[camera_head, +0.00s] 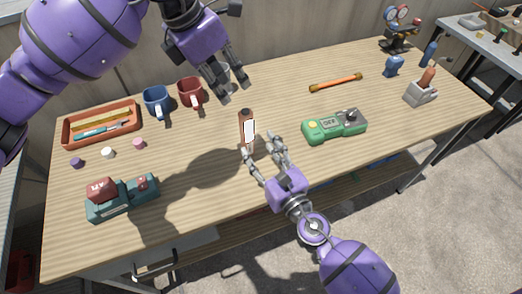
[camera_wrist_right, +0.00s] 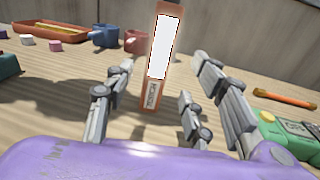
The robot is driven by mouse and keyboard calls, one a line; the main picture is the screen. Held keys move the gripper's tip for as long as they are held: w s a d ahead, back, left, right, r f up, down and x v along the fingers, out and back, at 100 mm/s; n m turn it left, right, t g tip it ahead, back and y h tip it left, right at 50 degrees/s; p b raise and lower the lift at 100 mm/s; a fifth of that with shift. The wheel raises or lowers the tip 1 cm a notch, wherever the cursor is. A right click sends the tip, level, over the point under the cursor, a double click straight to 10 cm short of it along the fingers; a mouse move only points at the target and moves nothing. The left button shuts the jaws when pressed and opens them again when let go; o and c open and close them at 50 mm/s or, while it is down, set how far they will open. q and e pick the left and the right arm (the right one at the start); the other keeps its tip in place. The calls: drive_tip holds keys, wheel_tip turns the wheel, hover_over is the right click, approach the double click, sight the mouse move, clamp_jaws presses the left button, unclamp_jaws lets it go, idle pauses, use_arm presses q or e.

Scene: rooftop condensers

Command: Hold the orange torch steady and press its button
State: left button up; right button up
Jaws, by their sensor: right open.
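The orange torch (camera_head: 242,119) stands upright on the wooden table (camera_head: 200,215), near its middle, with a white panel on its side. My left gripper (camera_head: 229,88) looks open and empty, above and behind the torch. A dark spot shows on the torch top; I cannot tell for sure that it is the button.
A blue mug (camera_head: 156,103), a red mug (camera_head: 191,93) and an orange tray (camera_head: 67,138) stand at the back left. A green meter (camera_head: 318,132) is right of the torch, with an orange-ended tube (camera_head: 336,82) behind. A teal device (camera_head: 120,208) sits front left.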

sight(249, 136)
drive_tip(key=x, duration=0.7)
drive_tip(key=shift+w+a, duration=0.2)
drive_tip(key=shift+w, duration=0.05)
clamp_jaws()
use_arm(q)
clamp_jaws()
idle(0.8)
idle(0.4)
